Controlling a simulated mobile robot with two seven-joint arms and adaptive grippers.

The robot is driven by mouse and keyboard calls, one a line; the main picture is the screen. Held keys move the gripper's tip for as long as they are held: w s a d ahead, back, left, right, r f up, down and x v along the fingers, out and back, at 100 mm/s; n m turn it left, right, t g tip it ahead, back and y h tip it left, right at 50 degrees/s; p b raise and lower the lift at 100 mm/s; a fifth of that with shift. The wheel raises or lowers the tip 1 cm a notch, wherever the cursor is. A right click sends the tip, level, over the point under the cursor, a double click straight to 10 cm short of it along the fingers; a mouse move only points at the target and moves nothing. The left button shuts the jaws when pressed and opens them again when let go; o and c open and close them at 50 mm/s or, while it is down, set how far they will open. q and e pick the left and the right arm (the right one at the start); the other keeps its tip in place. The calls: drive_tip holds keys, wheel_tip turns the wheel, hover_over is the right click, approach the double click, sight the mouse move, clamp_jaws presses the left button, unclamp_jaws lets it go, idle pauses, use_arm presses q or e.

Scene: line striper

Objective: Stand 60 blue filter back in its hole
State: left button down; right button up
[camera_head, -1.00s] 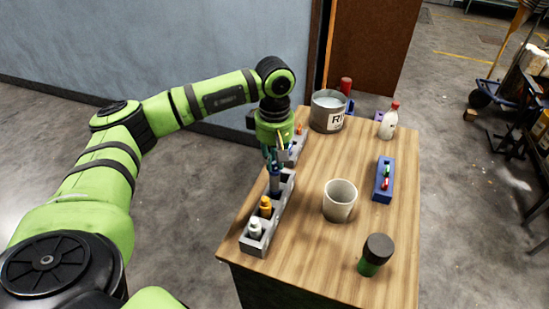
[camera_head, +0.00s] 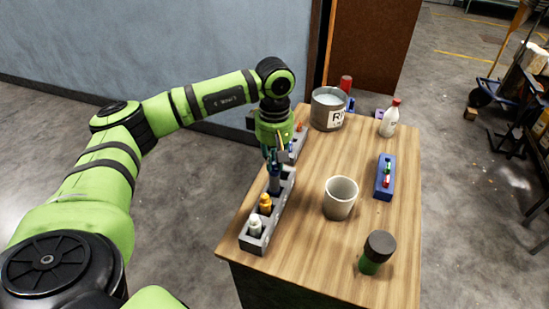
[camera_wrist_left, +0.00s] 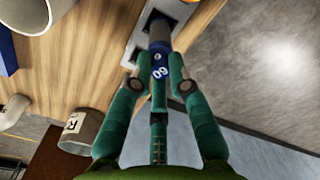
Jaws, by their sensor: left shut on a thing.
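The blue filter marked 60 (camera_wrist_left: 160,68) shows between the fingers of my left gripper (camera_wrist_left: 160,80) in the wrist view. In the head view my left gripper (camera_head: 275,160) is shut on the blue filter (camera_head: 274,181), which stands about upright at the far end of the grey holed rack (camera_head: 272,222). Its lower end is at or in a hole; how deep it sits I cannot tell. An orange-capped filter (camera_head: 265,204) and a white one (camera_head: 255,227) stand in the nearer holes. My right gripper is not in view.
A beige cup (camera_head: 340,200), a green jar with a dark lid (camera_head: 376,252) and a blue holder (camera_head: 384,190) stand right of the rack. A grey pot (camera_head: 328,112) and white bottle (camera_head: 389,120) stand farther back. The table's left edge runs close by the rack.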

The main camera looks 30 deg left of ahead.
sight(275, 169)
use_arm(q)
drive_tip(key=shift+f+b, duration=2.1)
drive_tip(key=shift+f, duration=0.3)
idle(0.8)
drive_tip(key=c, duration=0.8)
unclamp_jaws()
drive_tip(key=shift+r, duration=0.15)
drive_tip(key=shift+r+p, duration=2.2)
drive_tip(key=shift+r, duration=1.25)
drive_tip(key=shift+f, duration=0.1)
